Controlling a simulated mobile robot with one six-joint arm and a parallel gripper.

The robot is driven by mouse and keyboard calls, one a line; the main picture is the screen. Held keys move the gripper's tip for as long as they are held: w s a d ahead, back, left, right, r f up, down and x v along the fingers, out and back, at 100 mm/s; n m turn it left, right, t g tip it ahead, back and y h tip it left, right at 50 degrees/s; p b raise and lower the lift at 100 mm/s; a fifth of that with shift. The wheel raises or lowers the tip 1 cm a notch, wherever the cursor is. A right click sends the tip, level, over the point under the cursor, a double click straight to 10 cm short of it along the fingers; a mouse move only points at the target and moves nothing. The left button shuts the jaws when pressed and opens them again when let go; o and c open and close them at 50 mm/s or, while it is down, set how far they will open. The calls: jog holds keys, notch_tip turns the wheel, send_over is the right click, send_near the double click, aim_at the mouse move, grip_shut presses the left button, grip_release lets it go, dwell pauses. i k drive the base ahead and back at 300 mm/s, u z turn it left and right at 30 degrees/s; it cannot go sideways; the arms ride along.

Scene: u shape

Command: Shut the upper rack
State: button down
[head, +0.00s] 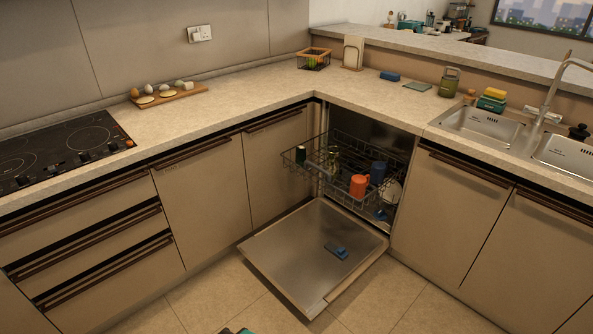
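The upper rack (300,165), a dark wire basket, is pulled out of the dishwasher in the corner under the counter. The dishwasher door (290,245) is folded down flat in front, below the rack. A lower rack shows only partly beneath, with a pale dish in it. My gripper is not recognisable in view; a small dark and teal piece at the bottom edge is too cut off to identify.
Closed cabinets flank the opening on both sides. The counter above carries a hob (60,150), a board with eggs (168,94) and a sink (482,126). The tiled floor (400,295) around the door is clear.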

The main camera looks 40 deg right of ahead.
aim_at(306, 162)
jog(key=z, duration=0.1)
jog(key=i, duration=0.95)
jog(key=u, duration=0.05)
